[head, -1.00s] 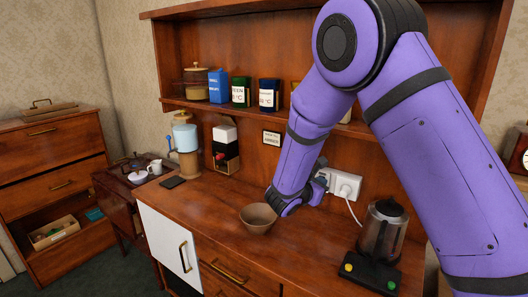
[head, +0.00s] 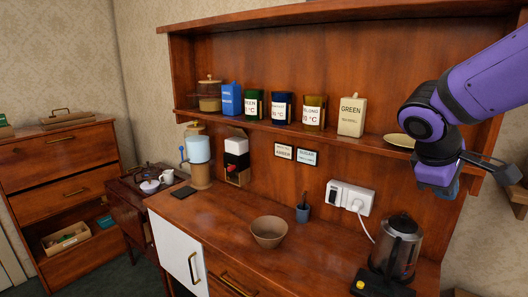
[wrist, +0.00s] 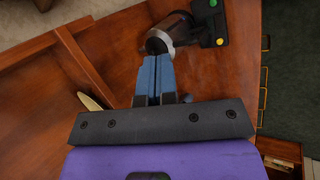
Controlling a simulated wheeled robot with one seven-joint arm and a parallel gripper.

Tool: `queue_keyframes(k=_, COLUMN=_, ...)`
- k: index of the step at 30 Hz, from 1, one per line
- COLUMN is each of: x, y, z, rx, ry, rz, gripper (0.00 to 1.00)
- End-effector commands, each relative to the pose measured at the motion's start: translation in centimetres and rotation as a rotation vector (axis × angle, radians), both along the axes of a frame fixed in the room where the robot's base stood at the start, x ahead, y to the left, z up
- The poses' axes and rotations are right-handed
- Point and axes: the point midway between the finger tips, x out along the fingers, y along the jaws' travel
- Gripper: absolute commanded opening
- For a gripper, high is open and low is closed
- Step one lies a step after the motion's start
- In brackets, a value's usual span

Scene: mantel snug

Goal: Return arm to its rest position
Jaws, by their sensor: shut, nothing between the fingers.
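My purple arm reaches in from the right in the head view. My gripper (head: 490,170) is up beside the right end of the wall shelf, above the kettle side of the counter. In the wrist view the blue fingers of my gripper (wrist: 155,80) lie together with nothing between them. The wrist view looks down past them toward the kettle (wrist: 172,32), which is apart from and below the fingers.
The counter (head: 215,210) holds a brown bowl (head: 269,231), a small cup (head: 303,213), a kettle (head: 398,248) and a dispenser (head: 199,157). The shelf (head: 360,137) carries tea tins and a shallow dish (head: 400,140). A socket (head: 349,197) has a cord.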

Motion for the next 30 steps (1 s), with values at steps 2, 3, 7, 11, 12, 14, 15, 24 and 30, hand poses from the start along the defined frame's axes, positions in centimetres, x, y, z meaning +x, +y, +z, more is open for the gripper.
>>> queue_keyframes(k=2, x=-2.1, y=-0.1, z=0.8, rx=0.083, ry=-0.053, rz=-0.068, gripper=0.00)
queue_keyframes(k=3, x=-3.1, y=0.1, z=1.1, rx=0.128, ry=-0.078, rz=-0.099, gripper=0.00)
queue_keyframes(k=7, x=-6.1, y=0.6, z=2.0, rx=0.267, ry=-0.162, rz=-0.203, gripper=0.00)
queue_keyframes(k=11, x=-8.9, y=1.4, z=2.8, rx=0.406, ry=-0.248, rz=-0.297, gripper=0.00)
queue_keyframes(k=12, x=-9.7, y=1.7, z=3.0, rx=0.450, ry=-0.275, rz=-0.326, gripper=0.00)
queue_keyframes(k=14, x=-10.8, y=2.2, z=3.2, rx=0.510, ry=-0.313, rz=-0.365, gripper=0.00)
queue_keyframes(k=15, x=-11.4, y=2.5, z=3.4, rx=0.548, ry=-0.337, rz=-0.388, gripper=0.00)
queue_keyframes(k=24, x=-14.0, y=3.9, z=4.1, rx=0.706, ry=-0.434, rz=-0.480, gripper=0.00)
queue_keyframes(k=30, x=-14.1, y=4.0, z=4.1, rx=0.714, ry=-0.438, rz=-0.485, gripper=0.00)
